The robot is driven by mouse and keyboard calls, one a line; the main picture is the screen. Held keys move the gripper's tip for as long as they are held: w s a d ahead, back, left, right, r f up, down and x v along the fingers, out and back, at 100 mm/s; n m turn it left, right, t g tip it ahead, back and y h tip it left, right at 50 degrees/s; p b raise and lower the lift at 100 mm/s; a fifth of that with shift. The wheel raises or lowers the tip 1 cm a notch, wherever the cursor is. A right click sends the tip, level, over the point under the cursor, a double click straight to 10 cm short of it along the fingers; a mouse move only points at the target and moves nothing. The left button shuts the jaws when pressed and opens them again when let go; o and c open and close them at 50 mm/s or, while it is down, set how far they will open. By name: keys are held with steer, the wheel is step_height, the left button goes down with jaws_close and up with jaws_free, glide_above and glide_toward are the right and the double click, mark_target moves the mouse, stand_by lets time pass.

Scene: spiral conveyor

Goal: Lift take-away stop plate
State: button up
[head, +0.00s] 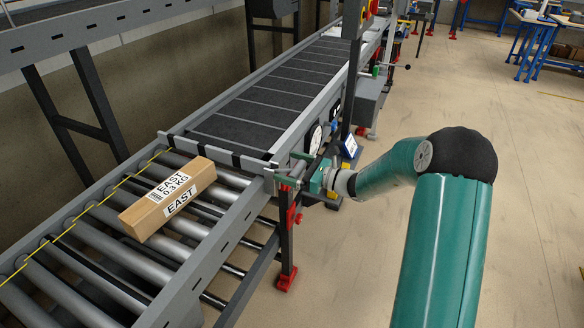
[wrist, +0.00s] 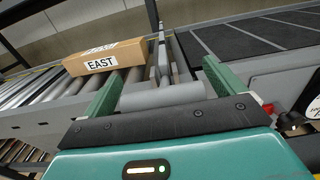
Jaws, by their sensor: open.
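The stop plate (head: 222,151) is a low grey bar with dark stripes. It stands across the conveyor between the rollers and the dark belt. In the wrist view the plate (wrist: 163,58) is seen nearly end-on, beyond my fingers. A pale grey bar-like part (wrist: 163,96) lies between the fingers at the plate's near end; I cannot tell whether it is the plate's handle. My gripper (head: 284,172) is at the conveyor's near side rail, beside that end. In the wrist view my gripper (wrist: 160,84) is open, its two green fingers apart and not closed on anything.
A cardboard box (head: 168,198) marked EAST lies on the rollers (head: 92,268), just before the plate. The slatted dark belt (head: 270,100) runs on behind it. A red-footed leg (head: 287,245) stands below my gripper.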

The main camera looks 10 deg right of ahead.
steer(key=shift+w, duration=0.1)
steer(key=c, duration=1.4)
steer(key=shift+f, duration=0.1)
